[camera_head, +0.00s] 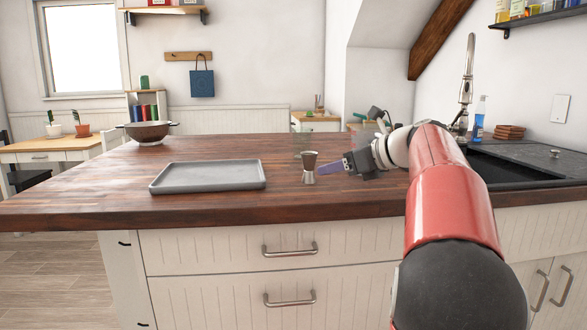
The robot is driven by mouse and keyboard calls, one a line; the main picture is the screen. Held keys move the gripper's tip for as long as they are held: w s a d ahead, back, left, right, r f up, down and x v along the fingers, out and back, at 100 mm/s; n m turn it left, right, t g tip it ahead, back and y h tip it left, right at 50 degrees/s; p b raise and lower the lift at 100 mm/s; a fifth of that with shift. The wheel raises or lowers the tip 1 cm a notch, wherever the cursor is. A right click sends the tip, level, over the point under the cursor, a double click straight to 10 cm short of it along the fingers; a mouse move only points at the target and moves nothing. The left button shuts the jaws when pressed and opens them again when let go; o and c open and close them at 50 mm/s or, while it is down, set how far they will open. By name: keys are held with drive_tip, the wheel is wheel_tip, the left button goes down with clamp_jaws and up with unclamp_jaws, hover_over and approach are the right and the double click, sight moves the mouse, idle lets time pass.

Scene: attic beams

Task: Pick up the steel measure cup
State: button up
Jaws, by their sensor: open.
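The steel measure cup (309,168) is a small, shiny, hourglass-shaped jigger. It stands upright near the front edge of the wooden counter, right of the grey tray. My gripper (325,169) reaches in from the right at about the cup's height. Its open fingers are close beside the cup's right side. From this view I cannot tell whether a finger touches the cup or passes behind it.
The grey tray (208,187) lies empty on the counter (110,190), left of the cup. A bowl (148,134) stands at the far left. The dark sink (506,171), tall faucet (468,75) and blue soap bottle (480,118) are at the right.

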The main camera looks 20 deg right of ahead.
sight(313, 173)
drive_tip(key=x, duration=0.7)
drive_tip(key=shift+a+f, duration=0.1)
drive_tip(key=shift+f, duration=0.15)
drive_tip(key=c, duration=1)
drive_tip(key=shift+s+r, duration=0.1)
drive_tip(key=shift+c, duration=0.2)
